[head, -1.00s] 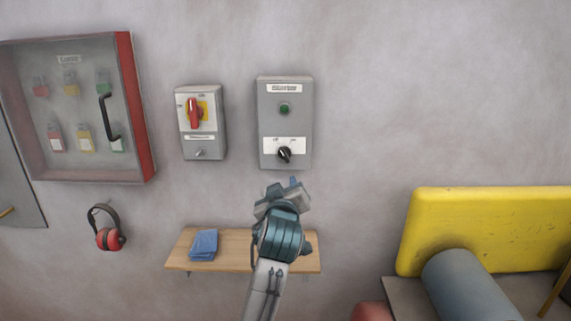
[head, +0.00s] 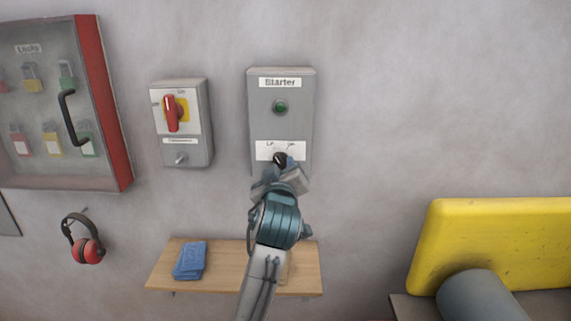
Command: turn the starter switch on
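The grey starter box (head: 262,92) hangs on the wall, with a label reading "Starter" and a round green lamp or button (head: 280,107). Its black rotary switch (head: 279,158) sits on a white plate low on the box, partly hidden by my gripper. The knob's exact angle is hard to read. My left gripper (head: 281,172) is right at the switch, its fingers at the knob's lower edge. I cannot tell whether they touch the knob or how far apart they are. My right gripper is not in view.
A grey box with a red handle (head: 171,113) on yellow is left of the starter. Further left is a red-edged lock cabinet (head: 118,110). Below are ear defenders (head: 88,250) and a wooden shelf (head: 222,270) with blue cloths (head: 190,261). A yellow panel (head: 500,235) stands at right.

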